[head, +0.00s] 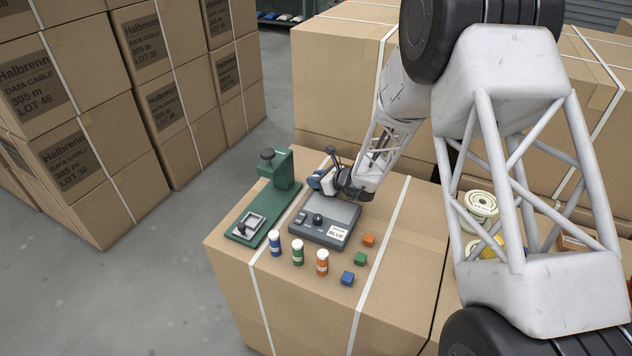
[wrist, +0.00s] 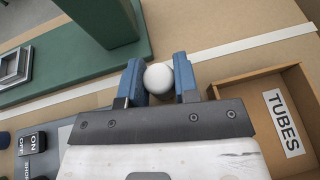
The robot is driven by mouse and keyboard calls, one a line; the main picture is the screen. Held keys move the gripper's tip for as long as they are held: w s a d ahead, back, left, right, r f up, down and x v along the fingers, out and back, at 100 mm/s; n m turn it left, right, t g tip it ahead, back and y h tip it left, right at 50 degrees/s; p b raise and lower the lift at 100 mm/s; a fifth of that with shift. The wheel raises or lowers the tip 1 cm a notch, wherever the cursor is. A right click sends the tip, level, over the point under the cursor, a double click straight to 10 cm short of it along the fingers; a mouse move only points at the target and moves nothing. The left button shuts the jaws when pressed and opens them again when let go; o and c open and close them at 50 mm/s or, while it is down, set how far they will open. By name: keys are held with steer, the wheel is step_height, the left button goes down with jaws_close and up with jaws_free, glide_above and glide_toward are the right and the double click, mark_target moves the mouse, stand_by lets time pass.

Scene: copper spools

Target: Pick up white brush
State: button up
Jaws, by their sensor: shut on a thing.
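My gripper (wrist: 158,66) has blue fingertips, shut on a white rounded thing (wrist: 158,79), which I take to be the white brush seen end-on. The rest of it is hidden, so I cannot make out its bristles or handle. In the head view my gripper (head: 320,182) is just behind the grey control box, near the green press. A small pale patch shows between its fingers there, too small to tell apart.
The green press (head: 265,205) stands left of the grey control box (head: 325,222). Blue, green and orange-labelled tubes (head: 297,252) and several small cubes (head: 347,278) stand in front. A cardboard tray marked TUBES (wrist: 235,88) lies right of my gripper in the wrist view.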

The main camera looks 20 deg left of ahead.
steer(key=shift+r, duration=0.1)
steer(key=shift+r, duration=4.9)
